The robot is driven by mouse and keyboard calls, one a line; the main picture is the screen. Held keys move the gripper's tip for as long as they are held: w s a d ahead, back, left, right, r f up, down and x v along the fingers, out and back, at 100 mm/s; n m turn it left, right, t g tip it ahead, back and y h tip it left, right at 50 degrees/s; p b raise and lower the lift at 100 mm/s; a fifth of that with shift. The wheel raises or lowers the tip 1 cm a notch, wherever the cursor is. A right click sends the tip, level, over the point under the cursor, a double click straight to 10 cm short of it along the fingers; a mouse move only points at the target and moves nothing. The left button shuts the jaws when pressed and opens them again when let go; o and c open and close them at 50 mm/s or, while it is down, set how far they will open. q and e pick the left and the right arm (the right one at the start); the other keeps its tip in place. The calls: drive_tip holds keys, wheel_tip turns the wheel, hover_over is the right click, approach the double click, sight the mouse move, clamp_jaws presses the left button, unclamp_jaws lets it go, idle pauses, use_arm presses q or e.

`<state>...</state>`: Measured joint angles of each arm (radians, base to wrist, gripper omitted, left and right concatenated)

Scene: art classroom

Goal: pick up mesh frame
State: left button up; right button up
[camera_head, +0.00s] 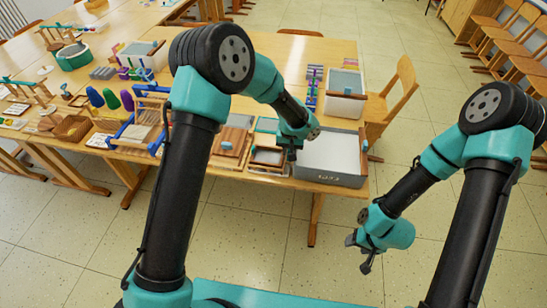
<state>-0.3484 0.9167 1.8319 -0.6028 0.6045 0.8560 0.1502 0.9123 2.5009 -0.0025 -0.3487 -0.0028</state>
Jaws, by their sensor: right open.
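Several framed pieces lie on the wooden table; the picture is too small to tell which holds mesh. A small wood-edged frame with a grey inside (267,157) lies near the table's front edge, just left of the white bin. My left gripper (292,153) is low at this frame's right side; whether it touches the frame and how its jaws stand cannot be made out. A larger wooden frame (229,140) lies to its left. My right gripper (360,254) is open and empty, over the floor in front of the table.
A white bin with a grey front (330,158) stands at the table's front right corner. A blue-and-wood rack (140,130) stands further left, near brush-like tools (111,98). A wooden chair (397,95) stands right of the table. The floor (440,230) at right is clear.

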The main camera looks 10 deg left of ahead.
idle(0.4)
use_arm(q)
clamp_jaws()
drive_tip(key=shift+r, duration=0.1)
drive_tip(key=shift+r, duration=1.5)
drive_tip(key=shift+s+r, duration=0.2)
drive_tip(key=shift+r, duration=0.05)
drive_tip(key=s+d+r, duration=0.1)
drive_tip(key=s, duration=1.4)
drive_tip(key=shift+s+r, duration=0.2)
drive_tip(key=shift+s, duration=0.1)
drive_tip(key=shift+w, duration=0.1)
